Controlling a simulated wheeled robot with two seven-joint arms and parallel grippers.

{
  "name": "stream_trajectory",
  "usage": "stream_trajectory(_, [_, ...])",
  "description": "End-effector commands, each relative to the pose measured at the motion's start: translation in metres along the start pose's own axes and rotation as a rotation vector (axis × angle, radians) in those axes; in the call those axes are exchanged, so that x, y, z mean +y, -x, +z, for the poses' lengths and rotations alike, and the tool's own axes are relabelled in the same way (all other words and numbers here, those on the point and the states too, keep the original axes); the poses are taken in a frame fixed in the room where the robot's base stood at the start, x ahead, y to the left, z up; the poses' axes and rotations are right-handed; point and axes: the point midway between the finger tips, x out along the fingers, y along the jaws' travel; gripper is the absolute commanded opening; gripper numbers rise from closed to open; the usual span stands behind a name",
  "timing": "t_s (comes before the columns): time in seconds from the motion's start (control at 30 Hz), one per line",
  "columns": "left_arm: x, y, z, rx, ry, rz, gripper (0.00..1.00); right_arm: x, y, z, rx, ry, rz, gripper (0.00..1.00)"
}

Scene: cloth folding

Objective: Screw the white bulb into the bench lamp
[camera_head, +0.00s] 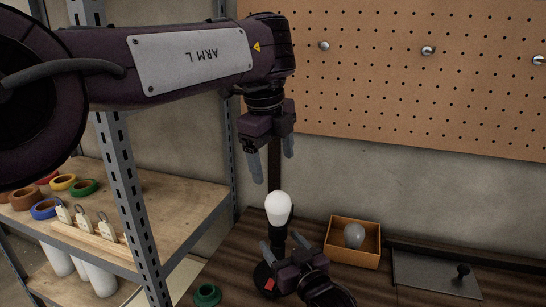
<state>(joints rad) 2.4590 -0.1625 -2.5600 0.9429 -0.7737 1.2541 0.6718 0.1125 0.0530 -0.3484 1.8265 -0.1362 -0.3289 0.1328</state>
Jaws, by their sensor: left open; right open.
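The white bulb (278,205) stands upright at the top of the dark bench lamp (278,238). Whether its thread is seated in the socket cannot be made out. My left gripper (272,165) is open and empty, pointing down above the bulb and apart from it. My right gripper (280,249) is low at the lamp, with its open fingers near the lamp's stem. Whether they touch the stem is unclear. The lamp's round dark base (264,276) is partly hidden by my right gripper.
An orange box (340,257) holding a grey bulb (354,235) stands right of the lamp. A green ring (207,295) lies at the bench's front left. A grey plate (425,272) with a black knob (463,271) lies at right. A metal shelf post (130,195) stands at left. A pegboard (420,85) is behind.

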Motion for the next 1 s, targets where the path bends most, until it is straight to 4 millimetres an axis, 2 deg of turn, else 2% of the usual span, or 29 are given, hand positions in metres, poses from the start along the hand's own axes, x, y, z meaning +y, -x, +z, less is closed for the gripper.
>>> stream_trajectory(0.5, [0.002,-0.011,0.0,0.0,0.0,0.0,0.79,0.001,0.071,0.002,-0.002,0.001,0.0,0.66])
stream_trajectory(0.63, [0.002,-0.012,0.0,0.0,0.0,0.0,0.79,0.0,0.077,0.001,-0.001,0.0,0.0,0.66])
stream_trajectory(1.0, [0.002,-0.011,0.0,0.0,0.0,0.0,0.79,0.0,0.077,0.001,-0.001,0.0,0.0,0.66])
